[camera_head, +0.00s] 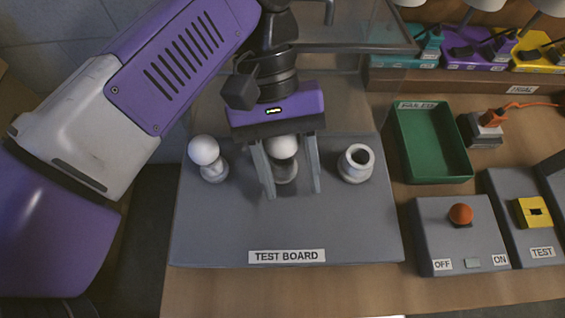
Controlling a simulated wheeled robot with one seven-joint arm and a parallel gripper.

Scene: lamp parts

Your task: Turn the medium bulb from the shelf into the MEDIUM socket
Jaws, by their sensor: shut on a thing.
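The grey test board (220,235) lies on the table with three sockets in a row. My gripper (291,190) is over the middle socket, its two fingers pointing down on either side of a white bulb (284,147). The fingers are shut on this bulb. The bulb is at the middle socket (286,173), which shows just below it; I cannot tell how deep it sits. Another white bulb (204,150) stands in the left socket (214,172). The right socket (356,163) is empty. No size labels on the sockets are readable.
A green tray (461,168) labelled FAILED is right of the board and looks empty. A grey box with an orange knob (460,213) and a yellow TEST unit (534,212) stand at the right. Coloured lamp bases (480,52) stand on the shelf behind.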

